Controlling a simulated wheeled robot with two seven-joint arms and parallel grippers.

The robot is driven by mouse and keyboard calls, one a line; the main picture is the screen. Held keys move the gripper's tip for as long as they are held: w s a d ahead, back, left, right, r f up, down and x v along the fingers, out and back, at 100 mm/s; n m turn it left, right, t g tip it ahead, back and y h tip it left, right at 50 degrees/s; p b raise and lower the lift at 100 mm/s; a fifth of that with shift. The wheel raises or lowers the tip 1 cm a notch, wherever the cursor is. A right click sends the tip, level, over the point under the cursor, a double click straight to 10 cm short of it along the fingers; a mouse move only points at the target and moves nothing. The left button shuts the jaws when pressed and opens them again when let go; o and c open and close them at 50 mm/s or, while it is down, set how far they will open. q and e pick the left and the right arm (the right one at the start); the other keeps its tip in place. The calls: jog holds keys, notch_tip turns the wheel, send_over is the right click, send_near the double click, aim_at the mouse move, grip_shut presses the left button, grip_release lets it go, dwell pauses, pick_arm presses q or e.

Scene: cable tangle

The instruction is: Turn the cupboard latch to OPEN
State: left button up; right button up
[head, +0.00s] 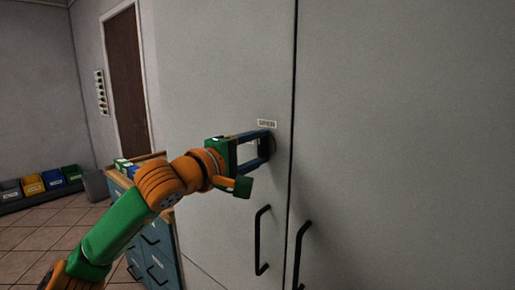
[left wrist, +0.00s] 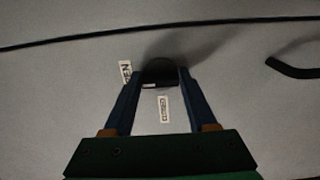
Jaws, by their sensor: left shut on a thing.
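The cupboard latch is a dark round knob (left wrist: 160,70) on the grey cupboard door, seen between my fingertips in the left wrist view. In the head view it is mostly hidden behind my left gripper (head: 268,146). My left gripper (left wrist: 163,76) is shut on the latch, one blue finger on each side. A small pale mark shows at the knob's lower edge. A white label ending in "EN" (left wrist: 125,72) is left of the knob. Another label (left wrist: 164,109), too blurred to read surely, is below it. My right gripper is out of view.
The tall cupboard doors (head: 395,130) fill the right side of the head view, with two black bar handles (head: 262,240) (head: 301,255) below the latch. A blue drawer cabinet (head: 153,255) stands behind my left arm. Coloured bins (head: 52,180) are at the far left.

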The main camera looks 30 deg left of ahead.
pick_arm(q)
jog(key=shift+r, duration=0.1)
dwell(0.4)
jog(key=o, duration=1.2)
jog(key=shift+o, duration=0.8)
jog(key=shift+w, duration=0.1)
jog(key=s+b, duration=0.3)
jog(key=s, duration=0.4)
jog(key=shift+a+b, duration=0.25)
jog(key=shift+b, duration=0.15)
